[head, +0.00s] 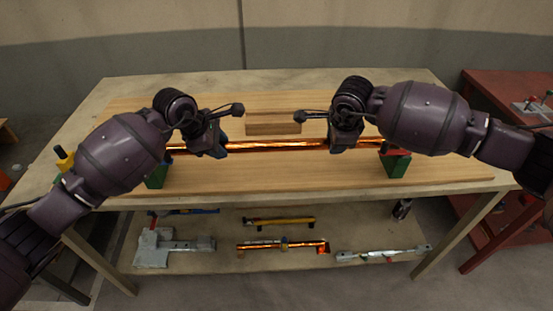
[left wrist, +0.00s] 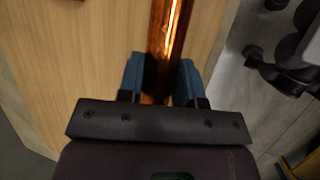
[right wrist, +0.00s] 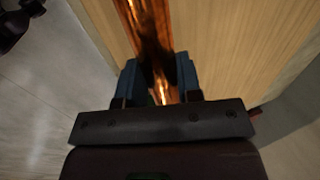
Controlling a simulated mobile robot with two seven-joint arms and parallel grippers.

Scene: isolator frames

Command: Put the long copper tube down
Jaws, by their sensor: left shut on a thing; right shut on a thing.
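The long copper tube (head: 278,145) runs left to right above the wooden board of the bench, roughly level. My left gripper (head: 220,149) is shut on it left of its middle. The tube shows between blue fingers in the left wrist view (left wrist: 166,28). My right gripper (head: 337,146) is shut on it right of its middle, as the right wrist view (right wrist: 146,25) also shows. A green and red support (head: 396,163) stands near the tube's right end, another (head: 156,174) near its left end. I cannot tell whether the tube touches them; my arms partly hide its ends.
A wooden block (head: 273,123) lies behind the tube on the board (head: 300,178). The lower shelf (head: 215,262) holds a grey metal part, a yellow tool, a copper piece and a metal bar. A red table (head: 495,95) stands at the right.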

